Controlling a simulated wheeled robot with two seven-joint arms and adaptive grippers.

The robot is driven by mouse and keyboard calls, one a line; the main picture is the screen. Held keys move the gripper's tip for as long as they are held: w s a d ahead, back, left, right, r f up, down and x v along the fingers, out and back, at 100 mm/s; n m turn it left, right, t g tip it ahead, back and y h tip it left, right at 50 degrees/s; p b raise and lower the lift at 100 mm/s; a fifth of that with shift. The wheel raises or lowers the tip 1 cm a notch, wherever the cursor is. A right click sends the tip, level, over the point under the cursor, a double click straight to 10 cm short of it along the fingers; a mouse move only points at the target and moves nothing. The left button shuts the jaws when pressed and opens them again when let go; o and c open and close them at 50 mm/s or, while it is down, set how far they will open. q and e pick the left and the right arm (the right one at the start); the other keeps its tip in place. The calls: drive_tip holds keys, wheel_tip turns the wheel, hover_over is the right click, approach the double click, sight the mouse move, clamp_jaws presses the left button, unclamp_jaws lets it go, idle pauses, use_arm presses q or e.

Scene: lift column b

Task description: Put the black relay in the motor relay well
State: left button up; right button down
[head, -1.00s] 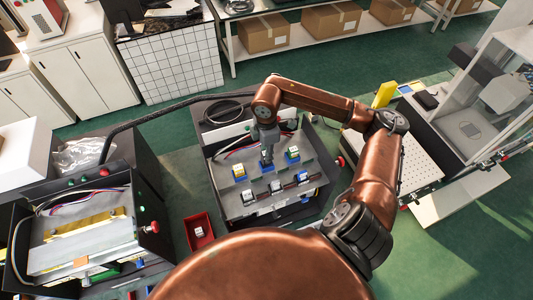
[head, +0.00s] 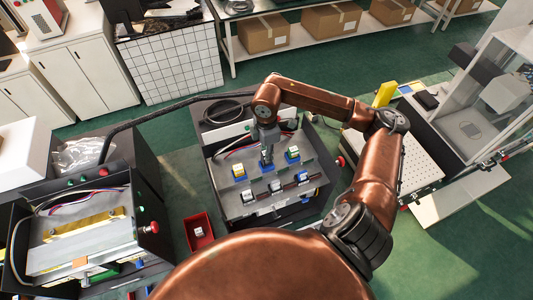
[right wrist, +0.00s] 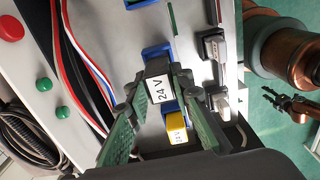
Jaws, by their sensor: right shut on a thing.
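My right gripper (head: 267,160) points down over the middle of the grey panel (head: 225,196). In the right wrist view its fingers are shut on the black relay (right wrist: 158,88), whose white label reads 24V. In the head view the gripper hides most of the relay. Blue wells stand around it: one shows beyond the relay in the wrist view (right wrist: 157,53), and blue also shows just below the gripper in the head view. I cannot tell which is the motor relay well, or whether the relay touches one. My left gripper (right wrist: 271,98) is small at the wrist view's right edge.
A yellow relay (head: 240,172) and a green relay (head: 292,154) sit in blue wells on either side of the gripper. Several labelled relays stand in the front row (head: 248,198). Coloured wires (right wrist: 85,65) run along the panel's back. A red bin (head: 199,231) stands at the left.

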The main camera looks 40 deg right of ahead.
drive_tip(key=shift+f+b, duration=1.4)
drive_tip(key=shift+f, duration=0.35)
drive_tip(key=c, duration=1.6)
unclamp_jaws()
drive_tip(key=shift+r, duration=0.1)
wheel_tip(320, 180, up, 12)
drive_tip(key=shift+f, duration=0.1)
drive_tip(key=shift+a, duration=0.1)
